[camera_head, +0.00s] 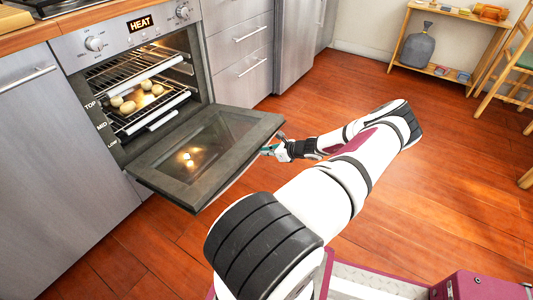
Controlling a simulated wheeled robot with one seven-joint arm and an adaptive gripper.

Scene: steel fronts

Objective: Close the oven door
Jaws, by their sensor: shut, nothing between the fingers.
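The oven (115,55) is built into the steel fronts at the upper left, and its panel reads HEAT. Its door (215,143) is hinged at the bottom and hangs open, roughly level, with a dark glass pane. Inside, wire racks hold several round, pale brown items (127,107). My gripper (268,150) is at the right outer edge of the door, near its far corner. Its fingers are small in the view and shut with nothing between them. I cannot tell whether they touch the door.
Steel drawers (240,55) stand right of the oven and a steel cabinet front (55,140) stands left. The wooden floor (450,170) to the right is clear.

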